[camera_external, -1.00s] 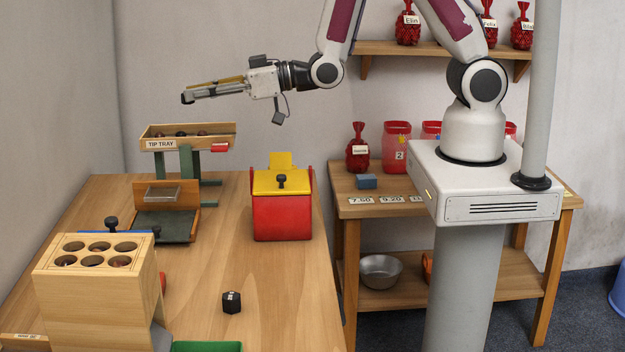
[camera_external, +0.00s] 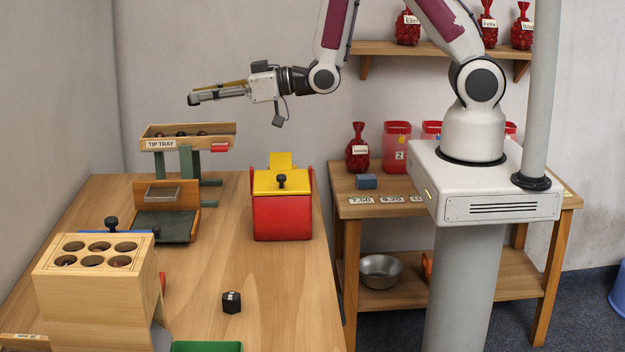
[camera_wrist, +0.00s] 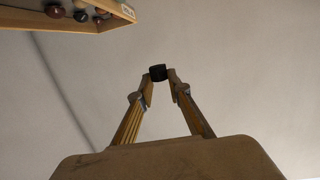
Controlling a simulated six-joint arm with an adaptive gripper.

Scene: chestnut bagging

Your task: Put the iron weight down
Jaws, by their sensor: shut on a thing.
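My gripper (camera_external: 194,99) is stretched out to the left, high above the tip tray in the external view. In the wrist view my gripper (camera_wrist: 159,77) has its fingertips closed on a small black block (camera_wrist: 157,73), which looks like the iron weight. In the external view only a dark spot shows at the fingertips, so its shape is unclear there. Another black faceted block (camera_external: 232,302) with a small white label sits on the bench, far from my gripper.
The wooden tip tray (camera_external: 222,130) holds several dark round things. A red box with a yellow lid (camera_external: 282,218), a wooden block with holes (camera_external: 95,295) and a green tray (camera_external: 207,347) stand on the bench (camera_external: 200,270). The bench middle is mostly clear.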

